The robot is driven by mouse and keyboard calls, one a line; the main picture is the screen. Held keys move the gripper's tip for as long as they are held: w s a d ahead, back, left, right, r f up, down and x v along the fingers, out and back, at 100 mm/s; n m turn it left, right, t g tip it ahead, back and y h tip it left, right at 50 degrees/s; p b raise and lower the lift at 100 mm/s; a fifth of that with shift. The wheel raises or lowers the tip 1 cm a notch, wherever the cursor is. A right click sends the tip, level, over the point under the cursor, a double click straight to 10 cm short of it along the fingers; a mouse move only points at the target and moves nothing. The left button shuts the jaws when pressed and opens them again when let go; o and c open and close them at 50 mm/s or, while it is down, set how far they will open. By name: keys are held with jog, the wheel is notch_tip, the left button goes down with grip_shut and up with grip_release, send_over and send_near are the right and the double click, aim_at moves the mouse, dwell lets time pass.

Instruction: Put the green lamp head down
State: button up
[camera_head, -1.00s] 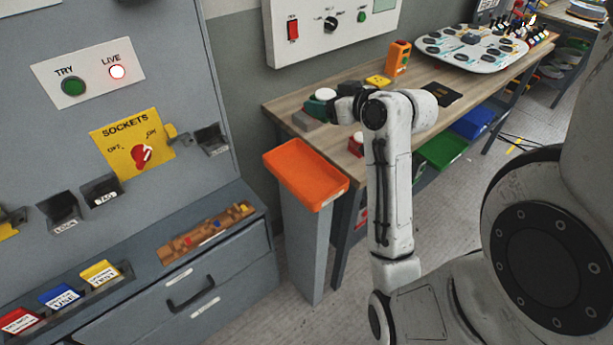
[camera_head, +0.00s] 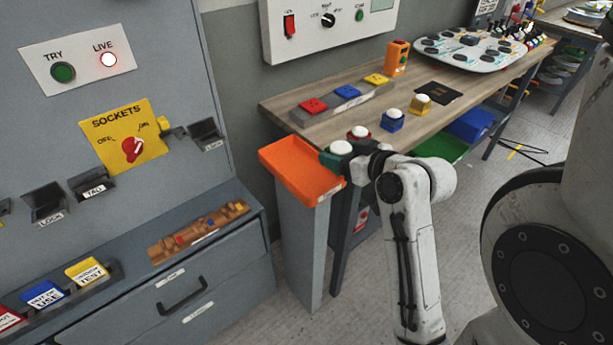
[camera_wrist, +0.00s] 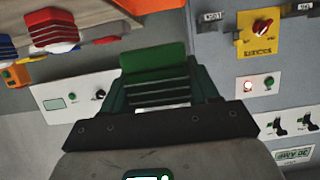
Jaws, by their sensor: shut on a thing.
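The green lamp head (camera_head: 333,160), a dark green block with a white dome, is held in my gripper (camera_head: 352,164). In the head view it shows in front of the right rim of the orange tray (camera_head: 300,180), near the table's front corner. I cannot tell how high it is above the tray or whether it touches it. In the wrist view the green lamp head (camera_wrist: 152,60) sits at the fingers of my gripper (camera_wrist: 160,95), its ribbed side facing the camera. Part of it is hidden by the gripper.
On the wooden table (camera_head: 440,125) stand a red lamp head (camera_head: 360,134), a blue one (camera_head: 392,122) and a yellow one (camera_head: 420,105). Behind them is a grey strip (camera_head: 330,108) with red, blue and yellow pads. A grey cabinet (camera_head: 230,275) stands left of the tray.

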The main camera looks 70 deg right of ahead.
jog(key=x, duration=0.7)
send_over(308, 177)
notch_tip(308, 177, down, 6)
jog(key=shift+a+f, duration=0.1)
jog(key=shift+f, duration=1.5)
jog(key=shift+f, duration=0.1)
jog(key=o, duration=1.2)
jog(key=shift+c, duration=0.2)
